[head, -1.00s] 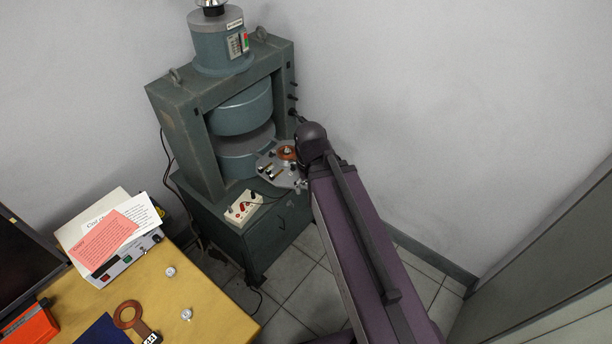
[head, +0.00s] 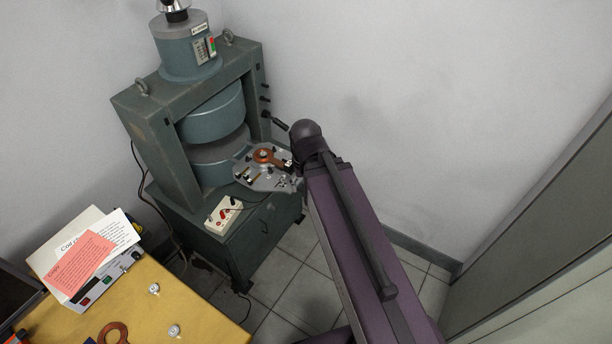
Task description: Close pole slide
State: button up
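The pole slide looks to be the grey plate (head: 262,178) that juts out from the gap between the two round blue-green poles (head: 213,112) of the magnet. A copper-coloured coil (head: 264,156) and small metal parts sit on it. My arm reaches in from the lower right and its dark end joint is beside the plate's right edge. My gripper is not visible, hidden behind my arm. I cannot tell whether it touches the plate.
The magnet frame (head: 150,115) stands on a dark green cabinet (head: 262,240) against the wall. A white switch box (head: 223,215) sits on the cabinet front. A yellow table (head: 190,310) with papers is at lower left. Dark handles (head: 275,122) stick out from the frame's right side.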

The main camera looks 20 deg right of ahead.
aim_at(266, 182)
jog(key=u, duration=0.05)
jog(key=k, duration=1.4)
jog(key=z, duration=0.4)
jog(key=i, duration=1)
